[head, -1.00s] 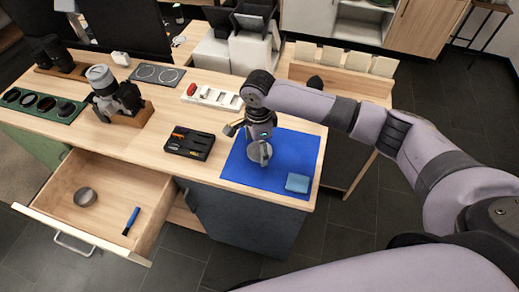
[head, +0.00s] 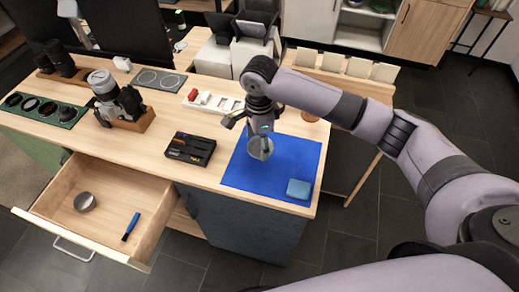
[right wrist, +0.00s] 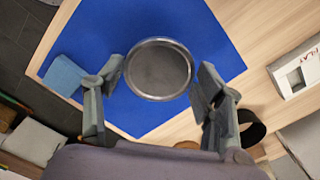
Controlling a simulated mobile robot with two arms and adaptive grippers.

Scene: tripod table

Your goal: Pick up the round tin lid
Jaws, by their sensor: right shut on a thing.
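The round tin lid (head: 257,150) is a grey disc with a bright rim, over the blue mat (head: 240,172) in the head view. In the right wrist view the lid (right wrist: 160,68) faces the camera with its rim between the two fingers. My right gripper (head: 264,141) is shut on it, its fingers on opposite sides in the wrist view (right wrist: 160,80). The lid appears held just above the mat, though the gap is hard to judge. My left gripper is not in view.
A light blue cloth (head: 299,189) lies on the mat's near corner. The open drawer (head: 105,182) holds a grey round container (head: 85,202) and a blue tool (head: 131,226).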

